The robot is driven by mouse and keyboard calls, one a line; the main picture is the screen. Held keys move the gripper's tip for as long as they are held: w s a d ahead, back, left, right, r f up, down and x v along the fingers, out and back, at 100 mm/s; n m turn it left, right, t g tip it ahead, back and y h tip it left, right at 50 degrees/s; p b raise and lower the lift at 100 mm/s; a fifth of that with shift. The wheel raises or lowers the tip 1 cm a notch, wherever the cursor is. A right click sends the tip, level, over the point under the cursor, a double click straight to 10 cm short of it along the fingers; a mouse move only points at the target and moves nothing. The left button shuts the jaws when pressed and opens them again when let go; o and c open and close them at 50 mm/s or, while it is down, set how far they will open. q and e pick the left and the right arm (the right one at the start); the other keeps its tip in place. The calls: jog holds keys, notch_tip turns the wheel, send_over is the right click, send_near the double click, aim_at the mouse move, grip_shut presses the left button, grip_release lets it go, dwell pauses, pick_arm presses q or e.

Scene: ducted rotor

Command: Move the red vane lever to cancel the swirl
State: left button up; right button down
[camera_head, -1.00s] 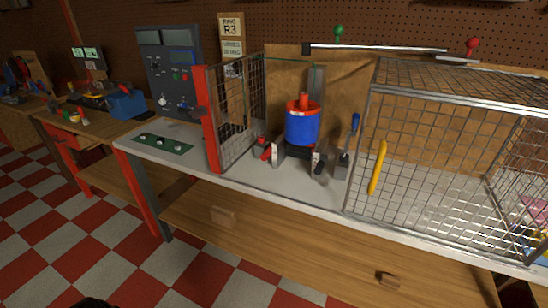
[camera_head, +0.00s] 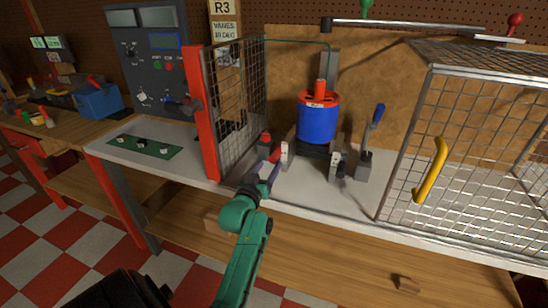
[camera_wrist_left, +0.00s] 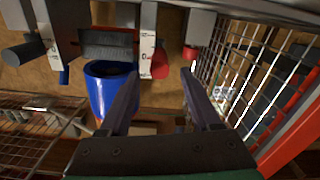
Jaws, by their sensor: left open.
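The ducted rotor, a blue drum (camera_head: 317,122) with an orange-red top, stands upright on the bench; it also shows in the left wrist view (camera_wrist_left: 108,92). The small red vane lever (camera_head: 276,155) is at the lower left of the drum, beside a white post (camera_head: 285,155). In the left wrist view the red lever (camera_wrist_left: 160,63) lies ahead of and between the fingers, next to the white post. My left gripper (camera_head: 266,172) is open and empty, just in front of the lever; both fingers show in the left wrist view (camera_wrist_left: 160,98). I cannot tell if they touch it. The right gripper is not in view.
A red-framed mesh door (camera_head: 208,115) stands open close left of my gripper. A red knob (camera_head: 265,140) sits behind the lever. A blue-handled lever (camera_head: 372,125) and a mesh cage with a yellow handle (camera_head: 431,168) are to the right. A control panel (camera_head: 150,60) stands at the left.

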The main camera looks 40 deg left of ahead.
aim_at(271, 163)
pick_arm(q)
jog(key=x, duration=0.5)
grip_shut()
dwell(1.3)
